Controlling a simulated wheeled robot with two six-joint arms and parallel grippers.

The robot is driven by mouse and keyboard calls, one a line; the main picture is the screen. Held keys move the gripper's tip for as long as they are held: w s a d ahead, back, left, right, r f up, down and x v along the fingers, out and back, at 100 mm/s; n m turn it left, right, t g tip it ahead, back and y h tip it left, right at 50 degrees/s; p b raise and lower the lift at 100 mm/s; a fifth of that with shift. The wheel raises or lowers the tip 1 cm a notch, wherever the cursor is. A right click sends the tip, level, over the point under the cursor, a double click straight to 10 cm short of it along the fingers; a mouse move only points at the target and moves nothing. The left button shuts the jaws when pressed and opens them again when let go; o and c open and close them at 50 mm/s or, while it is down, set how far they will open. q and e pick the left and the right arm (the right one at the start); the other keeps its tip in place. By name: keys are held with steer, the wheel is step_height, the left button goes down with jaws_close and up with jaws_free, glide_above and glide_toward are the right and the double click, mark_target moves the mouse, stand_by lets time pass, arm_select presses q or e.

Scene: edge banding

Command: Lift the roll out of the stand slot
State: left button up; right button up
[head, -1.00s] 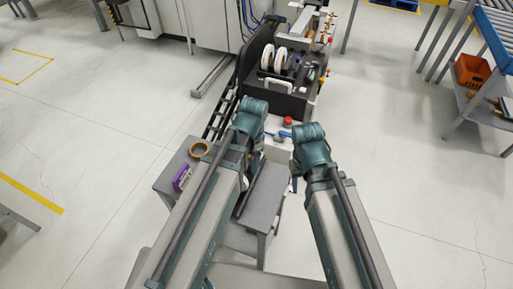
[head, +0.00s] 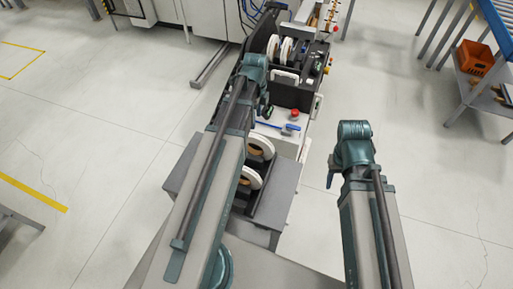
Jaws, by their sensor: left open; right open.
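Two white-rimmed rolls with brown cores, a far roll (head: 268,146) and a near roll (head: 257,180), stand upright in a dark slotted stand (head: 272,190). The stand is on a small grey table (head: 287,180); my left arm covers its left part. My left gripper (head: 265,110) is open, beyond the table near the machine's white front, and apart from both rolls. My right gripper (head: 330,172) is open and empty over the floor, right of the table.
A machine (head: 295,95) stands ahead, with two more white rolls (head: 280,49) in its top. A blue-handled tool (head: 290,127) and a red button (head: 295,113) are on its white front part. An orange bin (head: 474,60) is at far right.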

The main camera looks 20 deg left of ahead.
mark_target(255, 136)
arm_select(q)
step_height(255, 136, down, 8)
steer(key=b, duration=0.7)
steer(key=f+b, duration=0.5)
steer(key=shift+w+a+f, duration=0.1)
steer(key=shift+w+a, duration=0.1)
steer(key=shift+w, duration=0.05)
steer(key=shift+c, duration=0.3)
jaws_close()
stand_by(0.7)
